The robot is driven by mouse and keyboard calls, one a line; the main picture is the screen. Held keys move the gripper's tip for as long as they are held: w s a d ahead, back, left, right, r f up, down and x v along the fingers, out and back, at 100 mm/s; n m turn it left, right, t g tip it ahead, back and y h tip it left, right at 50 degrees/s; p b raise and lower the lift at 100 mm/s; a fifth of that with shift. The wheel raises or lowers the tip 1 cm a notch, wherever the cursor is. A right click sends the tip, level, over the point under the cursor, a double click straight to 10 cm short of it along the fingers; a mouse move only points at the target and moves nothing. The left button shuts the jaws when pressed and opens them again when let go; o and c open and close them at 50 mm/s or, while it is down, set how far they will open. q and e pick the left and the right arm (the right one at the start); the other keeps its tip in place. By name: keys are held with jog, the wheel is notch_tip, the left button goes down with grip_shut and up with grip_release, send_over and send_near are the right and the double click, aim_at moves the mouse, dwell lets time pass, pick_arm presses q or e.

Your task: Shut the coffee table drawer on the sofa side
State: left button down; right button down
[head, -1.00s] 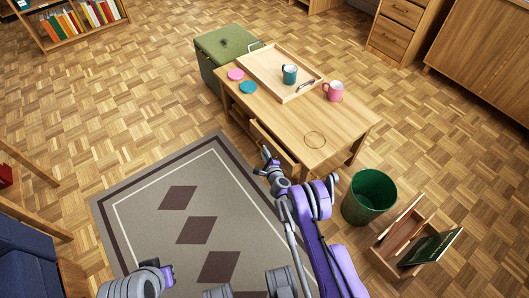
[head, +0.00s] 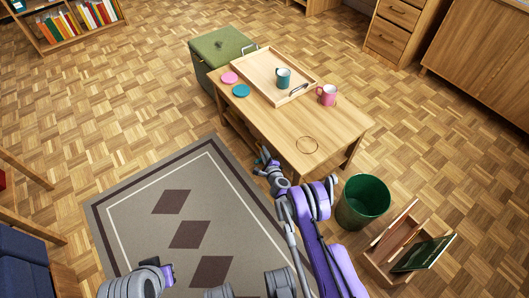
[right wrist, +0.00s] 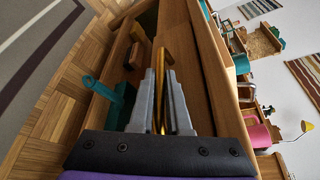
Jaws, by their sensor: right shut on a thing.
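The wooden coffee table (head: 338,128) stands in the middle of the head view, its long sofa side facing the rug. The drawer front (right wrist: 185,75) runs beside the table top in the right wrist view; in the head view it looks flush or nearly flush, partly hidden by my right arm. My right gripper (head: 266,160) is at that side of the table. Its fingers (right wrist: 161,95) are shut on the brass drawer handle (right wrist: 160,65). My left gripper (head: 168,274) is low at the left, over the rug, away from the table; its jaws are unclear.
A tray (head: 262,76) with a teal mug (head: 283,78), a pink mug (head: 326,95) and two coasters are on the table. A green bin (head: 363,202) and a wooden holder (head: 385,262) stand right of my arm. The rug (head: 140,215) is clear. A blue sofa (head: 25,262) is at left.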

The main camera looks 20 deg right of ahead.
jog(key=shift+d, duration=0.3)
jog(key=shift+w, duration=0.1)
jog(key=c, duration=1.2)
grip_release()
jog(key=shift+d, duration=0.1)
jog(key=shift+o, duration=0.2)
jog(key=p+v, duration=0.2)
jog(key=v, duration=0.9)
jog(key=shift+w, duration=0.1)
